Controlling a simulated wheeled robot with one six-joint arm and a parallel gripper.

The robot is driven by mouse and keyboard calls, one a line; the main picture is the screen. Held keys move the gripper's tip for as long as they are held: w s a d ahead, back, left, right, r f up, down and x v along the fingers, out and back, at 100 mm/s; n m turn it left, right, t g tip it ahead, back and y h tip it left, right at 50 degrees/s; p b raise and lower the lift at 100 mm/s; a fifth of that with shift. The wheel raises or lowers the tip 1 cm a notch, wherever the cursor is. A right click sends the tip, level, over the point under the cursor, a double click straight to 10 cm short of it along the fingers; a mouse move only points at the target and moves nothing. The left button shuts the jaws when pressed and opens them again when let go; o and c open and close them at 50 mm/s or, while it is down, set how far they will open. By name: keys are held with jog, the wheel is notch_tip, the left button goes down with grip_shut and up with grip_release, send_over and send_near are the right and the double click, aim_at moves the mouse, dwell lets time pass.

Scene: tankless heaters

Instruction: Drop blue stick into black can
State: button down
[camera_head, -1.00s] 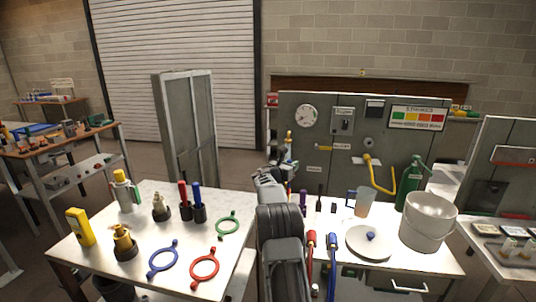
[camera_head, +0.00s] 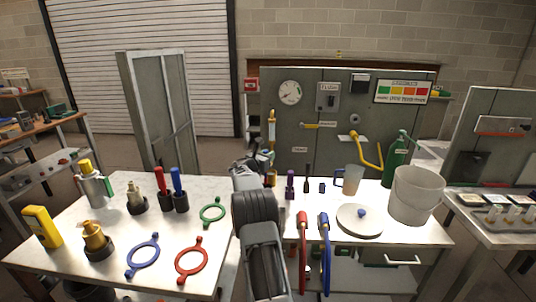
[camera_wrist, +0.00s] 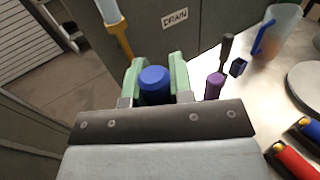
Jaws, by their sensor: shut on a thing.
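My gripper (camera_wrist: 157,72) has green fingers and is shut on a blue, round-topped thing (camera_wrist: 155,88), seen nearly end-on in the wrist view. Its lower part is hidden by the gripper body. In the head view my arm hides most of the gripper, beside the grey panel. A blue stick (camera_head: 176,181) stands upright in a black can (camera_head: 181,203) on the left table. A red stick (camera_head: 160,180) stands in another black can (camera_head: 166,204) next to it. A dark round container (camera_head: 82,292) shows partly under that table.
The left table (camera_head: 75,218) also bears a yellow meter (camera_head: 42,227), brass fittings and coloured rings. Right of my arm stand a purple stick (camera_head: 290,184), a clear jug (camera_head: 352,179), a lid (camera_head: 358,219) and a large pot (camera_head: 415,195). The grey panel (camera_head: 315,130) rises behind.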

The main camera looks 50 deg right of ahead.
notch_tip(320, 180, down, 8)
jog(key=b, duration=0.4)
jog(key=shift+b, duration=0.3)
jog(key=shift+r, duration=0.1)
jog(key=c, duration=0.9)
grip_release()
jog(key=shift+a, duration=0.1)
jog(key=a+b, duration=0.1)
jog(key=a, duration=0.2)
jog(key=s+a+b, duration=0.1)
jog(key=a, duration=0.2)
jog(key=a+b, duration=0.1)
jog(key=a, duration=0.2)
jog(key=shift+s+a+b, duration=0.2)
jog(key=shift+a+b, duration=0.1)
jog(key=shift+a, duration=0.1)
